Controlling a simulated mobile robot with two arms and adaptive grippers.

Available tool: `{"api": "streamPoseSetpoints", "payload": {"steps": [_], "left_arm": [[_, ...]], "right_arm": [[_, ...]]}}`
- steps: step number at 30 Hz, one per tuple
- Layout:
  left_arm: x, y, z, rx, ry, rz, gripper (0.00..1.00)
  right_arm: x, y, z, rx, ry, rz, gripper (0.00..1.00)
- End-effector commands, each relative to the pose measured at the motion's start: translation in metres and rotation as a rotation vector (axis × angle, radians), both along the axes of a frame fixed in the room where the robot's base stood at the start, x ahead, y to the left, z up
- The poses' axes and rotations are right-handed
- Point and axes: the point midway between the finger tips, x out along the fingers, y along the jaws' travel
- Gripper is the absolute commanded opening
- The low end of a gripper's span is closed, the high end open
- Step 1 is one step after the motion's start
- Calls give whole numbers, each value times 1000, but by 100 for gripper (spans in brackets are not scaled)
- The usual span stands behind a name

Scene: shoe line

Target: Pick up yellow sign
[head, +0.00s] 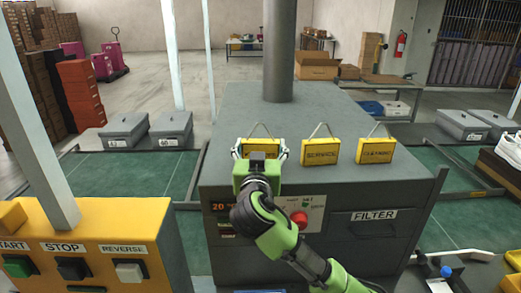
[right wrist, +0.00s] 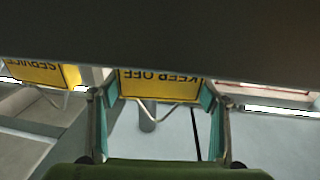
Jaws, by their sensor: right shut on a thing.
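Three yellow signs with wire handles stand in a row on the grey machine's top in the head view. The left one, the yellow KEEP OFF sign (head: 262,143), is partly hidden behind my right gripper (head: 260,151). My right gripper is shut on this sign, with one finger at each side edge. The right wrist view shows the KEEP OFF sign (right wrist: 160,86) upside down between the fingers (right wrist: 156,98). The SERVICE sign (head: 320,152) and a third yellow sign (head: 376,151) are to the right. My left gripper is not in view.
The grey machine (head: 345,112) has a pole (head: 279,50) rising behind the signs and a red button (head: 299,219) on its front. A yellow control box (head: 95,250) stands at the left. Green conveyors (head: 130,180) with grey bins run on both sides.

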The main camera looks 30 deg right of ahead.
Motion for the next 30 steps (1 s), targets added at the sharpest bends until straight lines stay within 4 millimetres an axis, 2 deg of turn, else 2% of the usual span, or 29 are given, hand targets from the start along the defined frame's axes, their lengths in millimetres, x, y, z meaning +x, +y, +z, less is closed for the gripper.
{"api": "streamPoseSetpoints", "payload": {"steps": [4,7,14,21,22,24,30], "left_arm": [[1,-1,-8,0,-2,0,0],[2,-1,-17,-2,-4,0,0],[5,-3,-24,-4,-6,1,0],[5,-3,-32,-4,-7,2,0],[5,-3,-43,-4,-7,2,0],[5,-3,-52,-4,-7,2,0],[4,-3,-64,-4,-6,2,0]], "right_arm": [[0,0,13,4,-8,1,47],[-2,2,32,6,-13,3,47],[-50,19,93,7,-18,6,47],[-116,43,121,6,-13,8,47],[-116,42,116,4,-12,3,47],[-119,43,118,2,-9,0,47],[-129,46,124,1,-6,0,47]]}}
